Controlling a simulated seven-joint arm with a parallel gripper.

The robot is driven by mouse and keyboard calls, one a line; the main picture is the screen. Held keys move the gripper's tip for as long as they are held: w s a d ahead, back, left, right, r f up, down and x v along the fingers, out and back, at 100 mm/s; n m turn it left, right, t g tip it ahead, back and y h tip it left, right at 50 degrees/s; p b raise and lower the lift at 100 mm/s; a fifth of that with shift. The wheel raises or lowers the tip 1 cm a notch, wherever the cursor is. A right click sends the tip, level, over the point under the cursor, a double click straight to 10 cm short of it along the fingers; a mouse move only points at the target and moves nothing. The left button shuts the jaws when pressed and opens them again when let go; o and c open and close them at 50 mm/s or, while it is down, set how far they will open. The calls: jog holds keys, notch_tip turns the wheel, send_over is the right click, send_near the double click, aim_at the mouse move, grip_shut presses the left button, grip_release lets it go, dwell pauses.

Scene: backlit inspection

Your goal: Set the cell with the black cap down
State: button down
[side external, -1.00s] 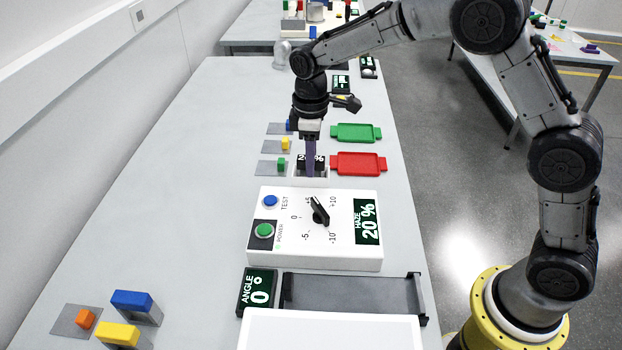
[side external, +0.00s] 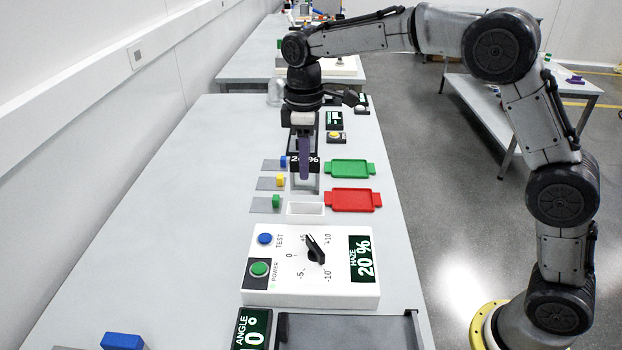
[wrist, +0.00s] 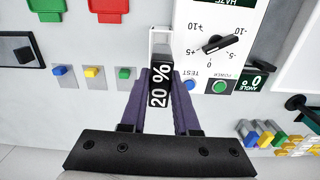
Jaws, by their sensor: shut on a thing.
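The cell with the black cap (side external: 296,161) is in my gripper (side external: 305,176), and its cap reads 20 %. My purple fingers are shut on it from both sides. In the side view it hangs upright above the bench, with its pale see-through body below the cap. The white open-topped holder (side external: 306,209) stands just nearer the camera and looks empty. In the wrist view the black cap (wrist: 160,87) sits between my fingertips, and the white holder (wrist: 161,40) shows beyond it.
A green tray (side external: 350,168) and a red tray (side external: 353,200) lie to the right. Small blue, yellow and green blocks (side external: 276,201) sit on grey plates to the left. The haze meter box (side external: 300,285) with its dial stands nearer.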

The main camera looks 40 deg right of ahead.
jog(key=shift+r, duration=0.4)
jog(key=shift+s+d+n, duration=0.1)
jog(key=shift+n, duration=0.7)
jog(key=s+d+m, duration=0.1)
jog(key=s+d, duration=0.2)
jog(key=d, duration=1.9)
send_near(350, 169)
jog(key=shift+f, duration=1)
